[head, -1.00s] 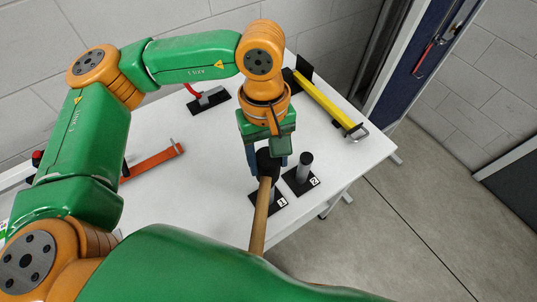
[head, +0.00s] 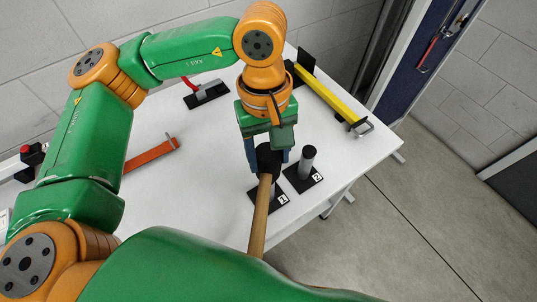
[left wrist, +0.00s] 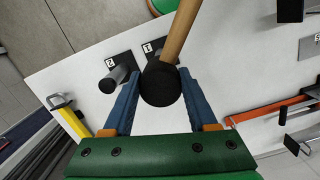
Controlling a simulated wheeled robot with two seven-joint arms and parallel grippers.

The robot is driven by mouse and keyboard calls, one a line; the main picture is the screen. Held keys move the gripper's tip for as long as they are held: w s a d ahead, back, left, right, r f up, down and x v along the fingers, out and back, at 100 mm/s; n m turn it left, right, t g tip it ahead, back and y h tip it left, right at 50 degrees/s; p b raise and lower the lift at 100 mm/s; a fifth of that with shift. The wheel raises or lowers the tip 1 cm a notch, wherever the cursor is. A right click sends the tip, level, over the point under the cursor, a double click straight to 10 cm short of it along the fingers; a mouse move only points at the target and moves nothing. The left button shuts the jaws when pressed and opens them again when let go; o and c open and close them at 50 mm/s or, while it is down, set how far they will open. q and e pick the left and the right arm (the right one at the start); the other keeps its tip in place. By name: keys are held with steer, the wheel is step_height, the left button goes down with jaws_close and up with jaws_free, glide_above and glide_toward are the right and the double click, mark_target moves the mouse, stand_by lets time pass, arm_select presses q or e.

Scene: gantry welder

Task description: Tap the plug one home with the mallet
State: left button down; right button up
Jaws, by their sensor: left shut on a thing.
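My left gripper (head: 268,163) is shut on the black head of the mallet (head: 268,156). The wooden handle runs toward the bottom of the head view. The left wrist view shows the mallet head (left wrist: 160,84) between the two blue fingers. The black base plate marked 1 (head: 282,199) lies on the white table just under the mallet. Plug one is mostly hidden by the mallet, so I cannot tell whether they touch. Beside it, a grey upright cylinder (head: 308,158) stands on the plate marked 2 (head: 303,180). My right gripper is not in view.
A yellow bar tool (head: 328,95) lies at the table's right side. A red-handled tool on a black plate (head: 207,95) is at the back. An orange bar (head: 150,154) lies at the left. The white table (head: 205,190) is clear left of the mallet.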

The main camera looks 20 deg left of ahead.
arm_select(q)
steer(key=shift+r, duration=0.7)
steer(key=shift+s, duration=0.1)
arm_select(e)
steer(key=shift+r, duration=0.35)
arm_select(q)
step_height(320, 180, up, 4)
steer(key=p, duration=0.2)
steer(key=shift+p, duration=0.35)
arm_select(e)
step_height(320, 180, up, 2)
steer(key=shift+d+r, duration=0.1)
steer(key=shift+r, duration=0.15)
arm_select(q)
steer(key=shift+f, duration=0.1)
